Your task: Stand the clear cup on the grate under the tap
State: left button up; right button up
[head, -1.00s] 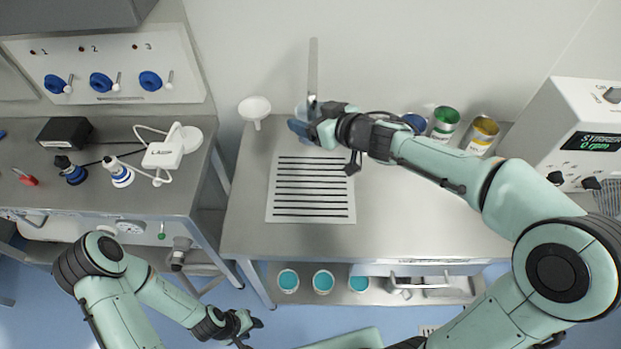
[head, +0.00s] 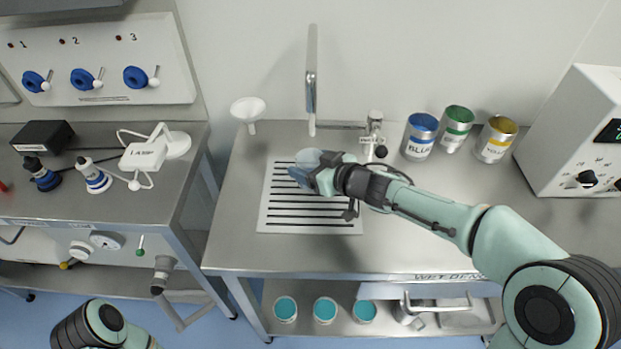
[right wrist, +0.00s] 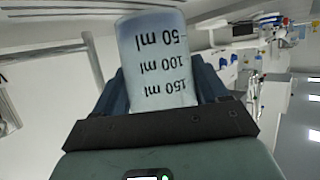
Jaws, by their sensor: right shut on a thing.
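The clear cup (right wrist: 158,62) has black marks for 50, 100 and 150 ml in the right wrist view. My right gripper (head: 305,170) is shut around it, a blue finger on each side. In the head view the cup (head: 308,157) shows only in part, over the far half of the slotted grate (head: 348,222). The gripper hides its lower part, so I cannot tell whether it touches the grate. The tap (head: 311,80) is a tall metal pipe just behind the cup. My left gripper is out of view.
A white funnel (head: 248,107) stands left of the tap. A valve (head: 374,130) and blue (head: 420,137), green (head: 456,130) and yellow (head: 495,140) labelled cans stand to the right. A white box (head: 580,130) is at the far right. The bench in front of my right forearm is clear.

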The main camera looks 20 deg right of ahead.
notch_tip(320, 180, down, 3)
jog(key=shift+f+b, duration=0.1)
jog(key=shift+b, duration=0.9)
jog(key=shift+s+f, duration=0.1)
jog(key=o, duration=1.2)
jog(key=shift+c, duration=0.2)
